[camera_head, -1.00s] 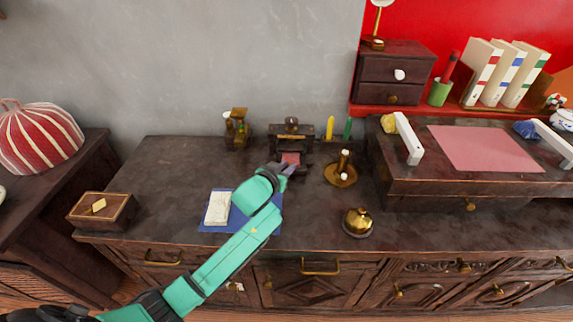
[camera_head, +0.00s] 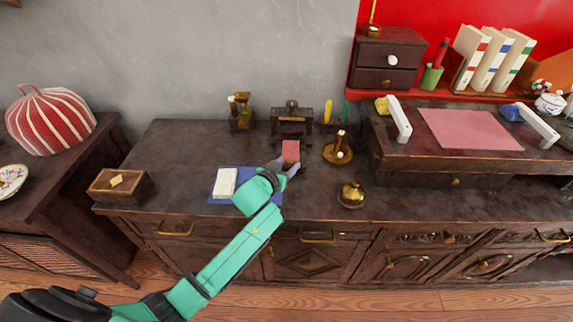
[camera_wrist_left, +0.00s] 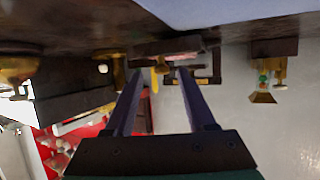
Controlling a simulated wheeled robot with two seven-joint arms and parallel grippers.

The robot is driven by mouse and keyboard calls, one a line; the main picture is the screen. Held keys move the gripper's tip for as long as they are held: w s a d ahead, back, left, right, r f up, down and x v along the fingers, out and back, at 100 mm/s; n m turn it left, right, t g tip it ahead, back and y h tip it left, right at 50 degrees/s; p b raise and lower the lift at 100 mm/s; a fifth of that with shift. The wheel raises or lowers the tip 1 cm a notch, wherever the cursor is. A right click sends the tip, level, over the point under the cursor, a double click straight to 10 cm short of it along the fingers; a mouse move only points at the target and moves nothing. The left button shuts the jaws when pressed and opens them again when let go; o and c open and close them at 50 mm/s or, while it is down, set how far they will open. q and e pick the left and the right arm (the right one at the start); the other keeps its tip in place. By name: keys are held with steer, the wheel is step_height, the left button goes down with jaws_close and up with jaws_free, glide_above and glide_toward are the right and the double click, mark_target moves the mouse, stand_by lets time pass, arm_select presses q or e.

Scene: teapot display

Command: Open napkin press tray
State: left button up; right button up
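The napkin press (camera_head: 291,125) is a dark frame with a round top knob at the back of the sideboard. Its tray, with a reddish pad (camera_head: 291,150), sticks out at the front. My left gripper (camera_head: 286,165) is at the tray's front end, with its fingers spread apart. In the left wrist view the two fingers (camera_wrist_left: 159,72) are apart, and the dark tray front (camera_wrist_left: 165,47) lies at their tips; I cannot tell whether they touch it. The press frame (camera_wrist_left: 207,80) shows behind. My right gripper is not in view.
A cream block (camera_head: 225,181) on a blue cloth (camera_head: 246,174) lies left of the gripper. A brass candle holder (camera_head: 338,155) and brass bell (camera_head: 352,195) stand to the right. A wooden box (camera_head: 121,187) is at far left.

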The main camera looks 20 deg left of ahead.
arm_select(q)
steer(key=p+v, duration=0.1)
steer(key=v, duration=1.3)
steer(key=shift+s, duration=0.3)
steer(key=shift+a, duration=0.15)
